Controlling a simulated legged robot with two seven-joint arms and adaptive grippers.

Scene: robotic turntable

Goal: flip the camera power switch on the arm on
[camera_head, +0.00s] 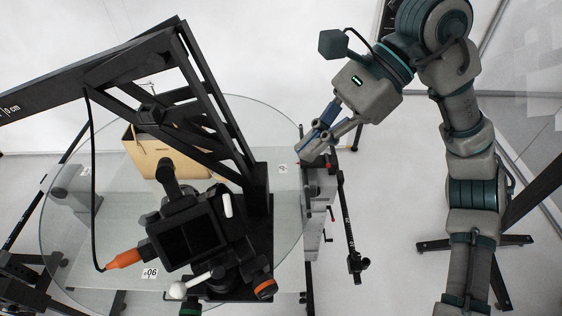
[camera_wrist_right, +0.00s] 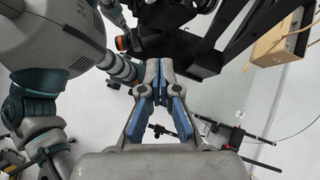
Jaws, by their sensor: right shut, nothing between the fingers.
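A black camera rig (camera_head: 188,240) with a dark flat screen hangs at the end of a black lattice arm (camera_head: 190,85), over a round glass turntable (camera_head: 110,222). An orange plug (camera_head: 124,259) with a dark cable is at the rig's left side. I cannot make out which part is the power switch. My right gripper (camera_head: 310,148) is shut and empty, to the upper right of the rig and apart from it, near the glass's right edge. In the right wrist view, its fingertips (camera_wrist_right: 158,66) meet just below the black rig parts. My left gripper is not visible.
A tan box (camera_head: 150,160) stands on the glass behind the lattice arm; it also shows in the right wrist view (camera_wrist_right: 284,42). A black stand with a rod (camera_head: 348,225) is right of the turntable. The pale floor between it and my right arm is mostly clear.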

